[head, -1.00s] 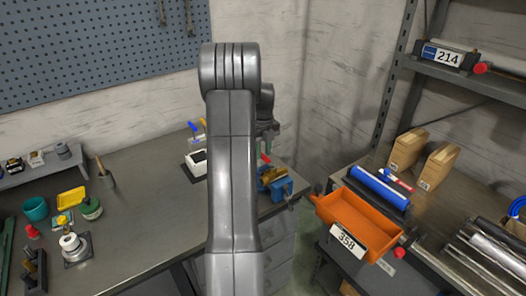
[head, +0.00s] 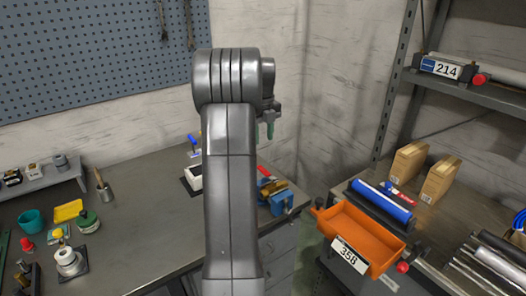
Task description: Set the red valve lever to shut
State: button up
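The red lever (head: 264,170) shows just right of my arm, on a brass valve (head: 275,187) held in a blue vise (head: 278,203) at the bench's right end. The lever slants down to the right in the picture. Whether it stands at open or shut is too small to tell. My gripper (head: 268,130) hangs pointing down above the lever, apart from it. Its greenish fingertips are small and partly beside my arm, so their gap is unclear. I see nothing held in it.
An orange bin (head: 378,250) marked 358 and a shelf rack (head: 480,87) stand to the right. The middle of the bench (head: 150,200) is clear.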

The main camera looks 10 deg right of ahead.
aim_at(267, 174)
notch_tip(267, 174, up, 2)
jog(key=shift+r, duration=0.15)
dwell(0.3)
notch_tip(267, 174, down, 14)
jog(key=shift+p, duration=0.65)
jog(key=shift+a, duration=0.1)
